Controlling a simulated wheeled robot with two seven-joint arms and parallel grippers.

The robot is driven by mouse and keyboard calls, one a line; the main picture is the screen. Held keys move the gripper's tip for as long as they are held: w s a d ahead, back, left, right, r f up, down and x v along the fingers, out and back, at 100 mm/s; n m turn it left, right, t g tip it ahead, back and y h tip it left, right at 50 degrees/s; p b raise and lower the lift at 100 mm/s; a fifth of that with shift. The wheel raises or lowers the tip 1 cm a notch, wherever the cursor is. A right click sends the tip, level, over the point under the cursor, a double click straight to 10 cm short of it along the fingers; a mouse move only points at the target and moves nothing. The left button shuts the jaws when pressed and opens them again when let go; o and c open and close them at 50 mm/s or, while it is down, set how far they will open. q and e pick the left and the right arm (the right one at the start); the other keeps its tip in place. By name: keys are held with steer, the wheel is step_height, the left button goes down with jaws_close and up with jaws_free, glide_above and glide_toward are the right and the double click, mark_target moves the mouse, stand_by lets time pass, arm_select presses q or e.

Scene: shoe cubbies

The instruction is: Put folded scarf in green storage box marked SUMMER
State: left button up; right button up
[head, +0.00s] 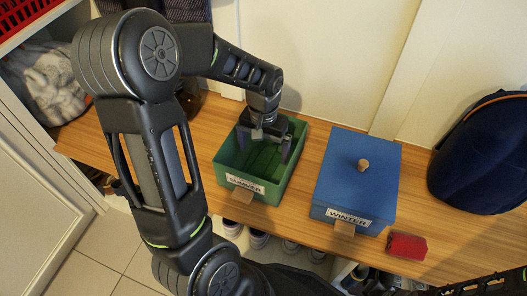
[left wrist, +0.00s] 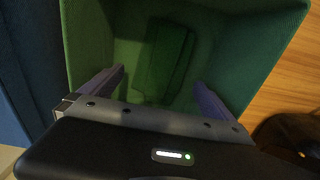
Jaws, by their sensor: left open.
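The green storage box (head: 228,187) marked SUMMER stands without a lid on the wooden bench. My left gripper (head: 266,150) points down into it, fingers open and apart. In the left wrist view the box (left wrist: 255,35) surrounds the two purple-grey fingers of the gripper (left wrist: 160,80). A dark green folded piece, seemingly the folded scarf (left wrist: 163,60), lies on the box floor between and beyond the fingers, and nothing is seen gripped. Dark parts, seemingly of my right arm, show at the lower right of the head view; its jaws cannot be made out.
A blue lidded box (head: 340,180) marked WINTER stands right of the green one. A small red block (head: 407,246) lies near the front edge. A dark blue bag (head: 485,155) is at the right. Shoes (head: 258,238) sit below the bench (head: 310,232).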

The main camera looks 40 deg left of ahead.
mark_target(263, 159)
arm_select(q)
step_height(263, 159, up, 9)
steer(key=p, duration=0.2)
steer(key=shift+p, duration=0.4)
